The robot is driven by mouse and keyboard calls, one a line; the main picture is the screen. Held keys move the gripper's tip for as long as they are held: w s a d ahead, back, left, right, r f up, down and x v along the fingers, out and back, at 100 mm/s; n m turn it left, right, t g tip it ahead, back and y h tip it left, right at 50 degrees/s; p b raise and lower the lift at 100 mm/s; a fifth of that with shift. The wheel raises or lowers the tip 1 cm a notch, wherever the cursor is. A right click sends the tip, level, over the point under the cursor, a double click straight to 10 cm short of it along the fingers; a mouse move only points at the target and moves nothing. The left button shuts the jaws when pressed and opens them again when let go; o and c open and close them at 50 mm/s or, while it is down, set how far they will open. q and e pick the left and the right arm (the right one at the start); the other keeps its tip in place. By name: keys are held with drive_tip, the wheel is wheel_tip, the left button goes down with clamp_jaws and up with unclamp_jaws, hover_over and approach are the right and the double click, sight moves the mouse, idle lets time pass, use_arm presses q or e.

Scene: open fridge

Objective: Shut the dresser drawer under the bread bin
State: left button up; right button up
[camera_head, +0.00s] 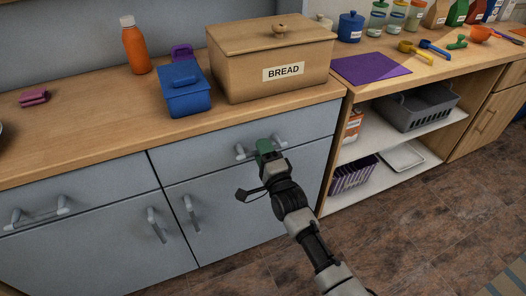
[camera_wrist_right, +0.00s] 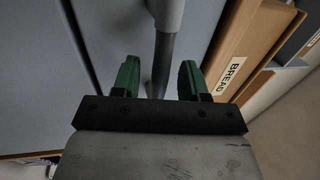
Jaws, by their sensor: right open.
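The wooden bread bin (camera_head: 290,70), labelled BREAD, stands on the worktop. Below it is a grey-blue dresser drawer (camera_head: 205,169) with a light grey bar handle (camera_head: 278,138). The drawer looks flush or nearly flush with the dresser; I cannot tell if a small gap remains. My right gripper (camera_head: 263,147) is at this handle and partly hides it. In the right wrist view its green fingers (camera_wrist_right: 160,72) are open, with the grey handle (camera_wrist_right: 161,55) showing between them. I cannot tell if they touch it. The left gripper is not in view.
A blue container (camera_head: 185,97) and an orange bottle (camera_head: 136,48) stand left of the bread bin. Cupboard doors with handles (camera_head: 191,214) lie below the drawer. An open shelf unit (camera_head: 385,142) with a grey basket adjoins at right. The floor in front is clear.

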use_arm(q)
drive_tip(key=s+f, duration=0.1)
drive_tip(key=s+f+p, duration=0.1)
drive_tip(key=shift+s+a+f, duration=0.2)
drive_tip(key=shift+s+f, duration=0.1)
use_arm(e)
drive_tip(key=v, duration=1)
drive_tip(key=shift+s, duration=0.4)
drive_tip(key=shift+d+f, duration=0.1)
drive_tip(key=shift+f, duration=0.05)
